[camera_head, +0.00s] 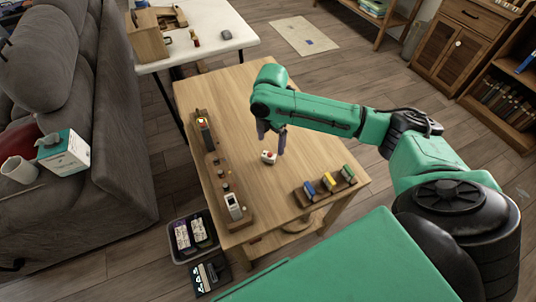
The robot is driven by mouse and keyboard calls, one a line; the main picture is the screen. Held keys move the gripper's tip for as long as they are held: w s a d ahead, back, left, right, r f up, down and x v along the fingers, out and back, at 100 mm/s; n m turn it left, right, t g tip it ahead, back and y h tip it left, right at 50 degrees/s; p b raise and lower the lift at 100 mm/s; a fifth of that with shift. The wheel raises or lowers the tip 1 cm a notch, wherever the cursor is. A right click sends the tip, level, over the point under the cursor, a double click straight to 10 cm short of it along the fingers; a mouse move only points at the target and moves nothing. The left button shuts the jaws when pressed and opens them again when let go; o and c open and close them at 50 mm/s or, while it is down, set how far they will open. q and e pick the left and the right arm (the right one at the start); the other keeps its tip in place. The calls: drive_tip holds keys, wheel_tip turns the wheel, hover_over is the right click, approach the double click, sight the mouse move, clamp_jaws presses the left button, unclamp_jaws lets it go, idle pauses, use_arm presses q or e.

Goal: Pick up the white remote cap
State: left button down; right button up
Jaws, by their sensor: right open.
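A small white cap with a red mark on top (268,157) sits on the wooden table (230,97); I take it to be the white remote cap. My right gripper (271,151) comes in from the right with its fingers pointing down, over and just behind the cap. Its fingers are apart and nothing shows between them. I cannot tell whether a finger touches the cap. My left gripper is not in view.
A wooden rack (325,188) with blue, yellow and green items stands at the front right. A grey bin (196,254) is on the floor. The table's middle is mostly clear.

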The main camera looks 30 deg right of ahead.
sight(270, 154)
drive_tip(key=f, duration=0.3)
drive_tip(key=shift+w+f, duration=0.25)
drive_tip(key=shift+f, duration=0.1)
drive_tip(key=f, duration=0.5)
drive_tip(key=shift+w+d+f, duration=0.15)
drive_tip(key=shift+w+f, duration=0.2)
drive_tip(key=c, duration=1.1)
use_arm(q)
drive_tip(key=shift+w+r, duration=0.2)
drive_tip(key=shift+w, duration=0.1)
